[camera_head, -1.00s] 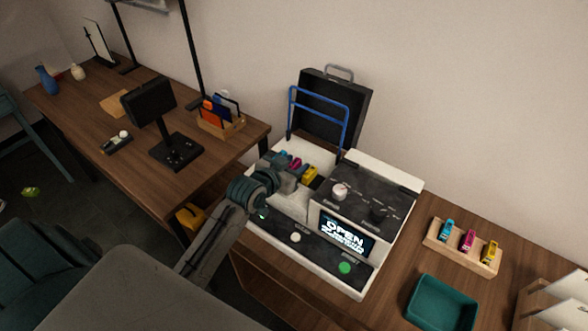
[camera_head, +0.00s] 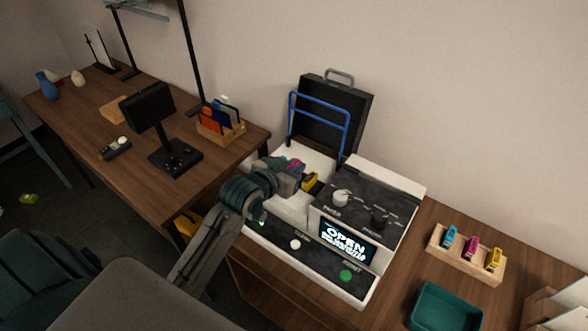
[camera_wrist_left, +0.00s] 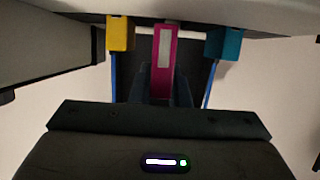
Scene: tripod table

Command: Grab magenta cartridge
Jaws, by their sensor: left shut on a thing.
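My left gripper (camera_head: 292,168) is over the open bay of the white and black printer (camera_head: 352,222). It is shut on a magenta cartridge (camera_wrist_left: 164,55), which shows between its fingers in the left wrist view. In the head view the gripper mostly hides this cartridge (camera_head: 296,163). A yellow cartridge (camera_head: 311,181) and a cyan cartridge (camera_wrist_left: 223,42) stand on either side of it, apart from the fingers. I cannot tell whether the magenta cartridge is clear of its slot. A second magenta cartridge (camera_head: 472,247) stands in a wooden rack (camera_head: 467,262) at the right.
The rack also holds a cyan (camera_head: 450,236) and a yellow cartridge (camera_head: 494,259). An empty green tray (camera_head: 444,307) lies in front of it. The printer's raised black lid (camera_head: 340,115) and blue frame (camera_head: 320,104) stand behind the bay. The printer's screen (camera_head: 347,241) reads OPEN.

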